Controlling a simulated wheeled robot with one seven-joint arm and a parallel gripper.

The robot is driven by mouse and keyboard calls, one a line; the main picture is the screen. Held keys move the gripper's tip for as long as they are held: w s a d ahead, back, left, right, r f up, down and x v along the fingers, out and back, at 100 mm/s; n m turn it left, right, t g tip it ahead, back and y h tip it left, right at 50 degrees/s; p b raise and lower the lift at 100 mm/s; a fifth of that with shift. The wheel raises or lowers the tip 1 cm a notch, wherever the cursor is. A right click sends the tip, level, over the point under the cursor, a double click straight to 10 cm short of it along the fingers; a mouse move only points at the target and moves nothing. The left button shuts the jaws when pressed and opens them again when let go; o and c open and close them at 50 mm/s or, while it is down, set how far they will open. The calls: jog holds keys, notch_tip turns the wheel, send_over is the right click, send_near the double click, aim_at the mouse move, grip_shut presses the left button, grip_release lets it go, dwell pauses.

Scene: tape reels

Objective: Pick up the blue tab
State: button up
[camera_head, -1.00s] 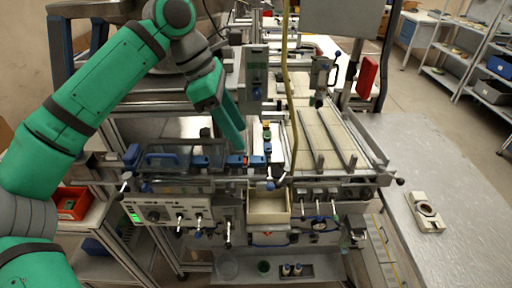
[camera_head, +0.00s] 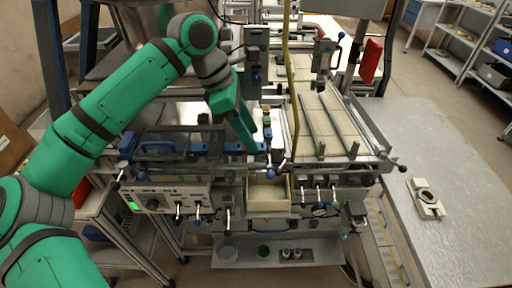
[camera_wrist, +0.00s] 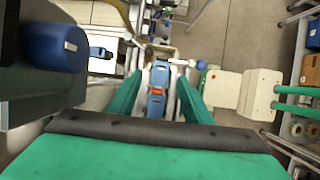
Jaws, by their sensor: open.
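A blue tab (camera_wrist: 157,88) with a small orange mark lies between my fingers in the wrist view, on a narrow pale strip of the machine. My gripper (camera_wrist: 159,78) is open, with one green finger on each side of the tab. I see no finger closed on it. In the head view my gripper (camera_head: 251,146) points down at the machine's front rail, near several blue pieces. The head view does not show clearly which of them is the tab, and my fingers hide part of that spot.
A blue knob (camera_wrist: 55,47) on a dark block is close at the left of the wrist view. In the head view, a beige open bin (camera_head: 268,194) and levers are below the rail. A yellowish hose (camera_head: 289,85) hangs just right of my gripper. A grey bench (camera_head: 450,165) stands right.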

jog(key=shift+x, duration=1.4)
jog(key=c, duration=1.1)
jog(key=shift+r, duration=0.1)
jog(key=shift+r, duration=0.4)
notch_tip(320, 180, up, 2)
jog(key=shift+r, duration=0.1)
jog(key=s+a+r, duration=0.6)
jog(key=s+r, duration=0.4)
jog(key=s, duration=0.2)
jog(key=shift+s+a, duration=0.25)
